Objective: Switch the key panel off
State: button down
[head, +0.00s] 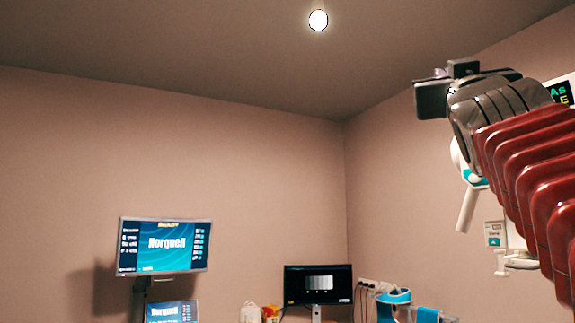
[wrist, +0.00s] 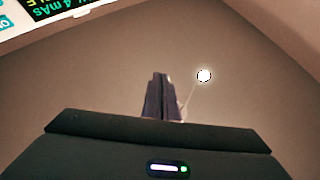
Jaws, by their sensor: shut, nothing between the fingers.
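A wall panel with a dark display and green and yellow lettering (head: 561,93) shows at the right edge in the head view, partly cut off and partly behind my arm. It also shows in the top left corner of the wrist view, where its white frame and part of a teal label are visible. I cannot tell for sure that it is the key panel, and no switch is visible on it. My gripper (wrist: 160,78) is shut and empty. It points toward the ceiling, apart from the panel, which lies to its upper left in the wrist view.
A white-and-teal device on an arm (head: 467,200) is on the right, beside my arm. A small wall box (head: 494,234) is below it. A large monitor (head: 165,246) stands at left and a dark monitor (head: 318,285) near the corner. A round ceiling lamp (head: 318,20) glows above.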

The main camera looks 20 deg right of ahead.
jog(key=s+d+f+m+g+h, duration=0.2)
jog(key=s+d+m+g+h, duration=0.8)
jog(key=s+d+m+g, duration=0.3)
jog(key=shift+s+m+g, duration=0.2)
jog(key=shift+m+g, duration=0.1)
jog(key=shift+m, duration=0.8)
jog(key=shift+d+h, duration=0.1)
jog(key=shift+h, duration=0.2)
jog(key=w+d, duration=0.1)
jog(key=d, duration=0.7)
jog(key=shift+w+d, duration=0.2)
jog(key=shift+d, duration=0.05)
dwell(0.7)
jog(key=shift+d+r, duration=0.1)
jog(key=shift+d, duration=0.35)
